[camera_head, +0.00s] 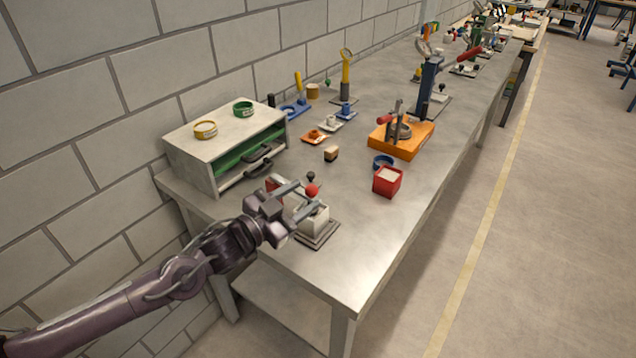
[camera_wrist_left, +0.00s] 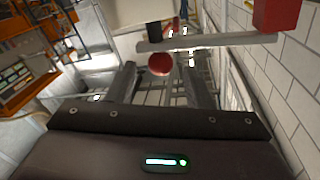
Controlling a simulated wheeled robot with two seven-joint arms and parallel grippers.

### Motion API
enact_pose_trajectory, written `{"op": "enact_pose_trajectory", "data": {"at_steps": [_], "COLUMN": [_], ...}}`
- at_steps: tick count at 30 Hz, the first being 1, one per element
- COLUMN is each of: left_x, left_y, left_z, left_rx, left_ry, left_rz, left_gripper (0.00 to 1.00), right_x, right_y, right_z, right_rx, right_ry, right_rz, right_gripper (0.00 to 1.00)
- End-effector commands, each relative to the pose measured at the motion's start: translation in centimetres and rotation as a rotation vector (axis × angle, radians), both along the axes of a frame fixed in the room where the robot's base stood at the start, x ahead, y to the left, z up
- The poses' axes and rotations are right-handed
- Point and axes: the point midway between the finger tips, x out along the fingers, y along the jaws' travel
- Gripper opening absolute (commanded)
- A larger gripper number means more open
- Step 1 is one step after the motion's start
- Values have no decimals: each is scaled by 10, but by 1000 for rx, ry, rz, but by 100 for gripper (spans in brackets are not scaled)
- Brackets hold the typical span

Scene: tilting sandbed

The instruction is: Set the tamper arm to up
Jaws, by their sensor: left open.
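A small device with a white box body (camera_head: 313,217) on a grey base plate (camera_head: 318,236) stands near the front left of the bench. A red ball knob (camera_head: 312,190) shows above it; I take this as the end of the tamper arm. In the left wrist view the red ball (camera_wrist_left: 160,64) shows below a grey bar (camera_wrist_left: 205,42). My left gripper (camera_head: 308,197) is open at the device, its two fingers on either side of the ball in the picture. Contact cannot be told. The gripper hides part of the device. My right gripper is not in view.
A drawer cabinet (camera_head: 192,148) stands left by the wall. A red box (camera_head: 388,182), a blue ring (camera_head: 383,161) and an orange block with a clamp (camera_head: 408,148) stand farther back. The bench front right of the device is clear (camera_head: 365,235).

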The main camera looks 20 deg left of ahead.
Motion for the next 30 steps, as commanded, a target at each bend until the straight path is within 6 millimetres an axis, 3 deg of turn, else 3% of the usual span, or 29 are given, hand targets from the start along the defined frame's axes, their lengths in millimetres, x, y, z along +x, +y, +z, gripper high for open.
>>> {"op": "enact_pose_trajectory", "data": {"at_steps": [10,22,30], "left_x": [43,49,49], "left_y": [-23,-28,-28], "left_z": [2,0,0], "left_rx": [-2,1,0], "left_ry": [-1,2,1], "left_rz": [2,1,0], "left_gripper": [46,46,11], "right_x": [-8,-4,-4], "right_y": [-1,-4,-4], "right_z": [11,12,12], "right_rx": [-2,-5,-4], "right_ry": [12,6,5], "right_rz": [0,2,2], "right_gripper": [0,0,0]}}
